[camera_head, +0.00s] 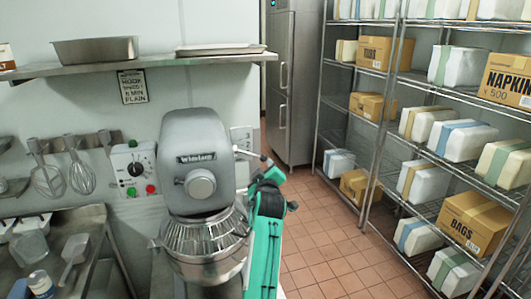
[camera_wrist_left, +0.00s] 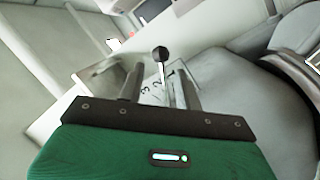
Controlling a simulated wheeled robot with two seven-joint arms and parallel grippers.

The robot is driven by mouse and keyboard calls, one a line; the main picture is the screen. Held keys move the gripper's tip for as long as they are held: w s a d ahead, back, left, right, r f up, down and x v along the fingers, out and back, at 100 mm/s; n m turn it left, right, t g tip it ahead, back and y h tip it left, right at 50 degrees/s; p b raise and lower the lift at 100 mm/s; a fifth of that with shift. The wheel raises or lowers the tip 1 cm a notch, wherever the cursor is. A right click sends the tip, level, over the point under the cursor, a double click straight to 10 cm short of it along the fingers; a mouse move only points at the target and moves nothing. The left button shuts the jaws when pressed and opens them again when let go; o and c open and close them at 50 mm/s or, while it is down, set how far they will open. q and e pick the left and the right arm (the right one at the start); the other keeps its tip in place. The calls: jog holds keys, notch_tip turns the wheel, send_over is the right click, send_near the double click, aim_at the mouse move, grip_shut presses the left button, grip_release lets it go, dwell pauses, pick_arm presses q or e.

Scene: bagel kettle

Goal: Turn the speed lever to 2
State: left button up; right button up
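The speed lever (camera_wrist_left: 160,54) has a round black knob on a thin metal stem in the left wrist view. Behind it is a pale plate (camera_wrist_left: 152,98) with the numerals 3 and 2 beside the stem; I cannot tell which setting the lever is on. My left gripper (camera_wrist_left: 160,72) is open, its two fingers apart on either side of the stem, with no clear contact. In the head view the left gripper (camera_head: 268,170) is at the right side of the grey mixer (camera_head: 195,150), and its green arm hides part of that side. My right gripper is not in view.
A metal bowl (camera_head: 205,245) sits under the mixer head. A control box (camera_head: 135,168) and hanging whisks are on the wall to the left. A shelf (camera_head: 150,62) runs above. Wire racks (camera_head: 400,85) with boxes stand to the right beyond tiled floor.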

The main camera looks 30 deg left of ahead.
aim_at(263, 155)
pick_arm(q)
jog(key=p+x, duration=0.3)
jog(key=x, duration=0.5)
jog(key=shift+r, duration=0.1)
jog(key=shift+x, duration=0.95)
jog(key=c, duration=0.7)
grip_shut()
